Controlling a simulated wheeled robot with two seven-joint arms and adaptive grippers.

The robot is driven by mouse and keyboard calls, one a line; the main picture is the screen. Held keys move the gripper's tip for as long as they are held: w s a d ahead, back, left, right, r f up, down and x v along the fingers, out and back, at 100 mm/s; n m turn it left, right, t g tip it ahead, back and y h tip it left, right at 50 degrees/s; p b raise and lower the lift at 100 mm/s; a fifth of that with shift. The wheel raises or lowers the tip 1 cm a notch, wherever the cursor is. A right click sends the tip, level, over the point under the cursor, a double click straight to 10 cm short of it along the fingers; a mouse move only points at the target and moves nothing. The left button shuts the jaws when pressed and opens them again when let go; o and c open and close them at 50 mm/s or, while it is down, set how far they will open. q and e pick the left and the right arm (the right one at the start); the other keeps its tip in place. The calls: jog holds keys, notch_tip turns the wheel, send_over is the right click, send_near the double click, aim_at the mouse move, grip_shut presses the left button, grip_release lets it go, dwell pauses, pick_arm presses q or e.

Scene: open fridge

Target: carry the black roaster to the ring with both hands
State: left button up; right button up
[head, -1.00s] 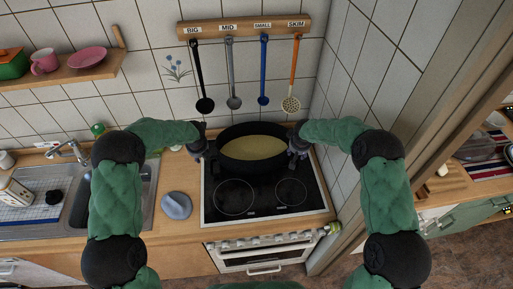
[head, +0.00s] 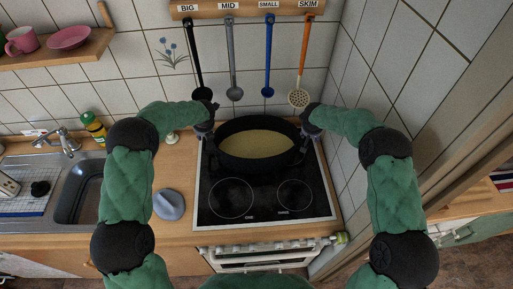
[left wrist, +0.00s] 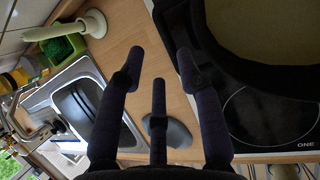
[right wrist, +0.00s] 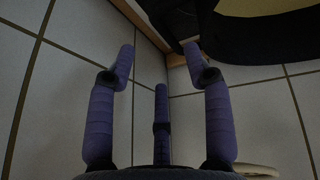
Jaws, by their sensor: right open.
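The black roaster (head: 256,166), an oval pan with pale yellow contents, sits on the rear part of the black cooktop (head: 265,212). Part of it shows in the left wrist view (left wrist: 222,62) and at the top of the right wrist view (right wrist: 262,48). The ring ONE (head: 231,197) lies bare at the front left, another bare ring (head: 294,194) at the front right. My left gripper (left wrist: 160,58) is open and empty at the roaster's left end. My right gripper (right wrist: 158,53) is open and empty at its right end. Whether any finger touches the roaster is unclear.
A tiled wall stands close on the right and behind. Labelled utensils hang above the roaster, including an orange skimmer (head: 304,62). A grey spoon rest (head: 169,205) lies on the counter left of the cooktop. The sink (head: 78,190) is farther left.

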pick_arm(q)
jog(key=x, duration=1)
jog(key=shift+a+f, duration=0.1)
pick_arm(e)
jog(key=x, duration=1)
jog(key=shift+w+f, duration=0.1)
jog(key=shift+f, duration=0.05)
pick_arm(q)
grip_shut()
pick_arm(e)
jog(key=c, duration=0.9)
grip_shut()
pick_arm(q)
jog(key=shift+w, duration=0.2)
pick_arm(e)
jog(key=shift+w+r, duration=0.15)
jog(key=shift+r, duration=0.1)
